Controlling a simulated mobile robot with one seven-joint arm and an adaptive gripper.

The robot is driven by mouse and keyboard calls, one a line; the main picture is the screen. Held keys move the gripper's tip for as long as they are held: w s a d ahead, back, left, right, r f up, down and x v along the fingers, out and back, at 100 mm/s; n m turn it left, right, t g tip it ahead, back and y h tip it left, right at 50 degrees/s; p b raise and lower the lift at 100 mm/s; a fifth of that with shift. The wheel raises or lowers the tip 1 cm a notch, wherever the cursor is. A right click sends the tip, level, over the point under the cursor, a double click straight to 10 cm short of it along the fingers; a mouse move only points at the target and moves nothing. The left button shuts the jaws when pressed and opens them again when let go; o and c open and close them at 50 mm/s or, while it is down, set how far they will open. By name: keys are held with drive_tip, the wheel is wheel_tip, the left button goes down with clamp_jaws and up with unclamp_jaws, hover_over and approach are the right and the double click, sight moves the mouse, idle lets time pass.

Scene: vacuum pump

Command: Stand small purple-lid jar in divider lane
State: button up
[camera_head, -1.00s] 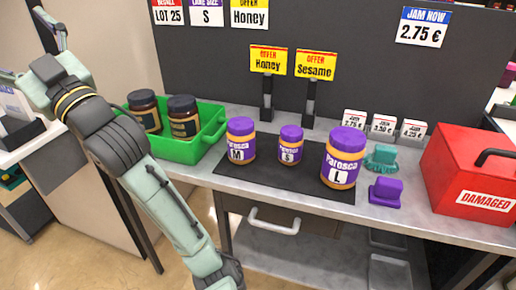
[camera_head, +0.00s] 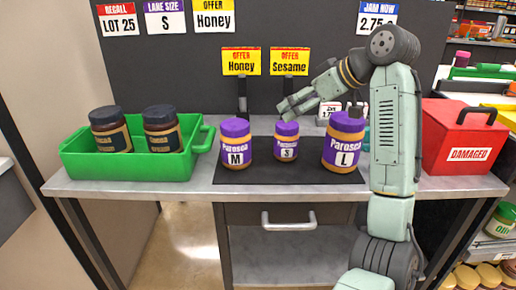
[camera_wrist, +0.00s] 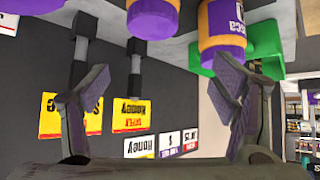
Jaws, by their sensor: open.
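The small purple-lid jar (camera_head: 286,148), labelled S, stands upright on a dark mat (camera_head: 262,174) between jar M (camera_head: 236,150) and jar L (camera_head: 341,155). In the wrist view, which is upside down, the small jar (camera_wrist: 151,22) is at the top, beyond the fingertips. My gripper (camera_head: 290,108) is just above and behind its lid in the head view. In the wrist view my gripper (camera_wrist: 157,88) is open, with nothing between its fingers. I cannot make out a divider lane; a "Lane size S" sign (camera_head: 164,18) hangs on the back panel.
A green crate (camera_head: 125,165) with two dark-lid jars stands at left. Honey (camera_head: 241,62) and Sesame (camera_head: 289,62) signs stand on posts behind the jars. A red "Damaged" box (camera_head: 462,140) is at right. My arm hides part of the counter's right side.

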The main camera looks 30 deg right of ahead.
sight(287, 124)
drive_tip(key=w+f, duration=0.1)
drive_tip(key=f, duration=0.1)
drive_tip(key=w+f+p, duration=0.1)
drive_tip(key=w+f, duration=0.1)
drive_tip(key=f, duration=0.1)
drive_tip(key=w+f+p, duration=0.1)
drive_tip(key=f, duration=0.1)
drive_tip(key=shift+w+f, duration=0.4)
drive_tip(key=c, duration=1.4)
drive_tip(key=shift+c, duration=1.2)
drive_tip(key=shift+r, duration=0.15)
